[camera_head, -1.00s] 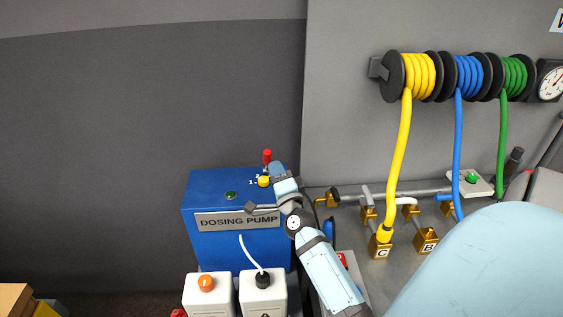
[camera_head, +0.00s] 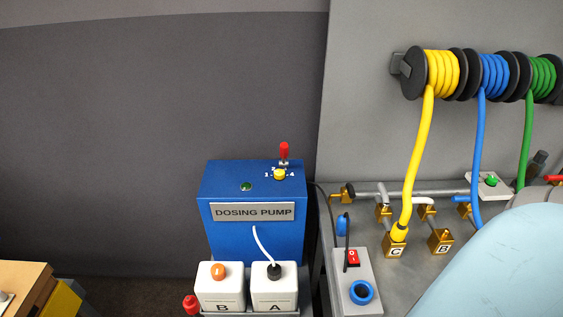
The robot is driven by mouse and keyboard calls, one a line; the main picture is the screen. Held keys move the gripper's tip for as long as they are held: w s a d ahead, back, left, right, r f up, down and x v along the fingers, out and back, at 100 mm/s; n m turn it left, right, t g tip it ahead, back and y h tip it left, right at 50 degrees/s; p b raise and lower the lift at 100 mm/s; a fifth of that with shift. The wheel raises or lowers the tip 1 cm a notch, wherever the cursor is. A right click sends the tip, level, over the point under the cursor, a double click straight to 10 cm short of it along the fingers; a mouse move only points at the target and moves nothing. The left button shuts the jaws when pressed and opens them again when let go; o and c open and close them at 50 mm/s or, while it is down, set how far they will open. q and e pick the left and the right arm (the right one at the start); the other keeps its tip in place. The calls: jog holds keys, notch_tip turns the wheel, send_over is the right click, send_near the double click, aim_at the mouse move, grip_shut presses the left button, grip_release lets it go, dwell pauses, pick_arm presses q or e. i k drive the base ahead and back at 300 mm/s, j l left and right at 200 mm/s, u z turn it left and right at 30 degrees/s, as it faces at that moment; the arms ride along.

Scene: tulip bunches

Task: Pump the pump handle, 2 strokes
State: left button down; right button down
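The blue dosing pump box (camera_head: 225,181) stands left of the bench, with a "DOSING PUMP" plate on its front. On its top are a red-tipped upright lever (camera_head: 284,150), a yellow knob (camera_head: 279,174) with number marks, and a green button (camera_head: 246,186). The red-tipped lever is the only handle-like part seen on this box; I cannot tell if it is the pump handle. Neither of my grippers shows in the head view. A large pale blue part of my own body covers the lower right.
White canisters B (camera_head: 219,293) and A (camera_head: 275,297) stand before the pump; a white tube enters A. The bench holds a red-switch box (camera_head: 355,287), brass fittings and pipes. Yellow (camera_head: 418,155), blue and green hoses hang from wall reels. A wooden box (camera_head: 25,285) is at lower left.

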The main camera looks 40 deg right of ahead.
aim_at(284, 147)
jog(key=k, duration=0.6)
jog(key=z, duration=1.75)
jog(key=i+j, duration=0.1)
jog(key=i, duration=0.2)
jog(key=i+j, duration=0.1)
jog(key=i, duration=0.25)
jog(key=z, duration=0.05)
